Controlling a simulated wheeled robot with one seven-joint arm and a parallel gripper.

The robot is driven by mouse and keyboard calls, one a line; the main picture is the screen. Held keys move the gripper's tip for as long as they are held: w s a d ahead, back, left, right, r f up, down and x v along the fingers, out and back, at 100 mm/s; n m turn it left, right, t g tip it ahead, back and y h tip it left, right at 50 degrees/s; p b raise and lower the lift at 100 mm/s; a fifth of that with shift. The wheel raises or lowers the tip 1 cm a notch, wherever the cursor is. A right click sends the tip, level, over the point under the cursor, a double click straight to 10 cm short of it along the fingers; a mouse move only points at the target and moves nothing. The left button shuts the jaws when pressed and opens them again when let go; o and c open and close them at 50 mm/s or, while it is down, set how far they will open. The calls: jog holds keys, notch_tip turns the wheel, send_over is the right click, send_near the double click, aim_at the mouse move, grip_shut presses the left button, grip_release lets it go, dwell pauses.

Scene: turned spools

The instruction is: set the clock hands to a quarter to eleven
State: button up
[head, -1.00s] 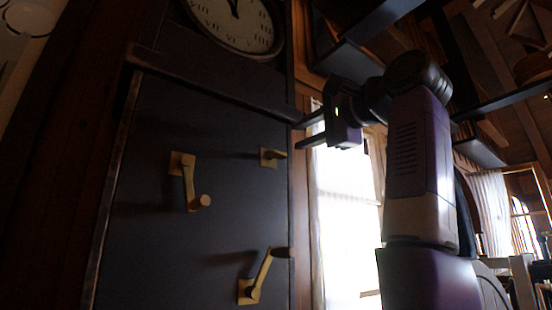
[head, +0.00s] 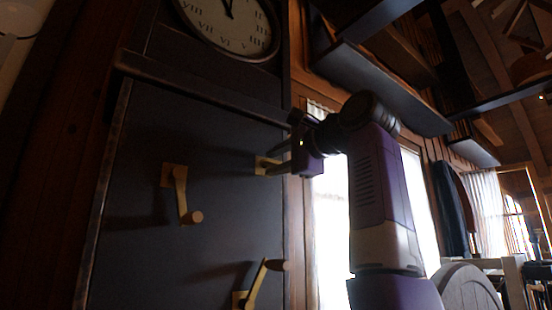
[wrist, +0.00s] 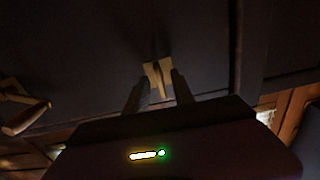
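The clock face (head: 230,28) is at the top of the head view, cut off by the frame edge. Its dark hands (head: 228,9) show only in part, so I cannot read the time. Below it, the dark panel (head: 140,110) bears three brass cranks: a left crank (head: 180,192), a lower crank (head: 256,284) and a small upper right crank (head: 262,165). My gripper (head: 275,162) is at the upper right crank. In the wrist view my gripper (wrist: 160,88) is open, its fingers on either side of this crank's handle (wrist: 158,78); I cannot tell if they touch it.
A dark ledge (head: 200,92) crosses the case just above the cranks, close to my gripper. The left crank (wrist: 25,112) also shows at the left of the wrist view. A bright window (head: 330,220) and a shelf (head: 375,85) are to the right.

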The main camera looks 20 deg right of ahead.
jog(key=shift+c, duration=0.2)
grip_shut()
jog(key=shift+n, duration=0.4)
jog(key=n, duration=0.3)
jog(key=shift+f, duration=0.1)
jog(key=n, duration=0.3)
jog(key=shift+n, duration=0.3)
jog(key=n, duration=1.1)
jog(key=shift+n, duration=0.3)
